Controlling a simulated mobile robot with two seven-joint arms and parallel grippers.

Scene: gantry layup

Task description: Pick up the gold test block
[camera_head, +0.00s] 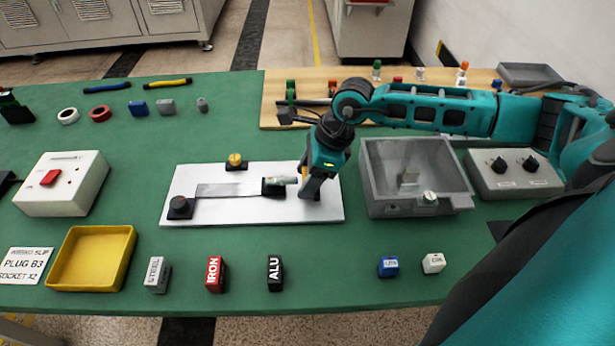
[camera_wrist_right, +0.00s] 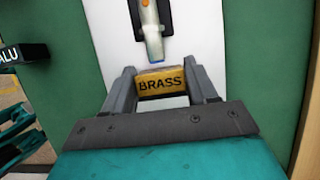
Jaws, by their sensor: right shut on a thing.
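The gold block, marked BRASS (camera_wrist_right: 160,83), sits between the two fingers of my right gripper (camera_wrist_right: 162,88) in the right wrist view. The fingers are shut on its sides. In the head view my right gripper (camera_head: 310,190) points down at the right end of the white plate (camera_head: 240,213), and the arm mostly hides the block. I cannot tell whether the block touches the plate. A pale-handled clamp (camera_head: 281,181) on a black base is just left of the gripper; it also shows beyond the block in the wrist view (camera_wrist_right: 150,28). My left gripper is not seen.
A grey clear-lidded box (camera_head: 415,210) stands close right of the gripper. Blocks marked STEEL (camera_head: 157,275), IRON (camera_head: 215,274) and ALU (camera_head: 275,273) stand along the front edge. A yellow tray (camera_head: 125,240) is at left.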

